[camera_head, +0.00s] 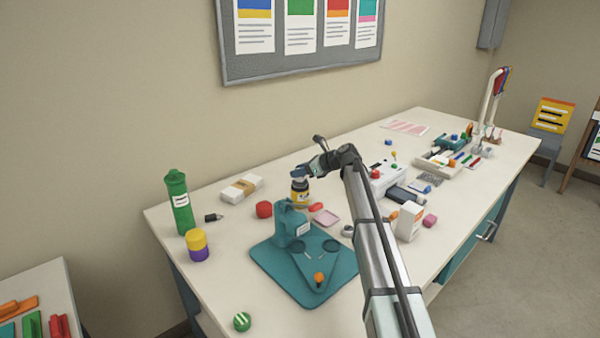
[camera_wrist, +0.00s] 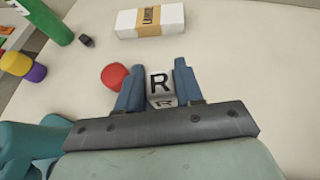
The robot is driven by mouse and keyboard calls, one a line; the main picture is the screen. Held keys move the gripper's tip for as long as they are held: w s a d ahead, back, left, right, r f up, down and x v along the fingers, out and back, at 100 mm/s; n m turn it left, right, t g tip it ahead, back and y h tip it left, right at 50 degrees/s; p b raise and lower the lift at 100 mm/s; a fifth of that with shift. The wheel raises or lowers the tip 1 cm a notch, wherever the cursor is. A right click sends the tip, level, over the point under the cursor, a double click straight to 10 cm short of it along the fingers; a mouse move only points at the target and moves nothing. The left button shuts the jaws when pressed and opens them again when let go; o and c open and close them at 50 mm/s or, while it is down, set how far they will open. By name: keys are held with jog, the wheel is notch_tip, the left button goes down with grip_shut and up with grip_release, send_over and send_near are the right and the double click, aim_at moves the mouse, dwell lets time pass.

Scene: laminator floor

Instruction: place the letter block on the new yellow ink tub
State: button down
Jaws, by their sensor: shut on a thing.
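The letter block (camera_wrist: 160,82) is a small white cube with a black R, held between the two blue fingers of my gripper (camera_wrist: 158,76). In the wrist view the tub is hidden below the block and gripper. A plain yellow piece (camera_head: 196,239) sits on a purple one (camera_head: 198,253) at the table's left; I cannot tell whether these are ink tubs.
A red round thing (camera_head: 264,209) and a pink tray (camera_head: 328,217) lie close to the tub. A banded white pack (camera_head: 241,188) lies behind left. The table's front left is mostly clear.

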jog(key=shift+f, duration=0.3)
jog(key=c, duration=0.7)
grip_release()
jog(key=shift+r, duration=0.1)
jog(key=v, duration=1.2)
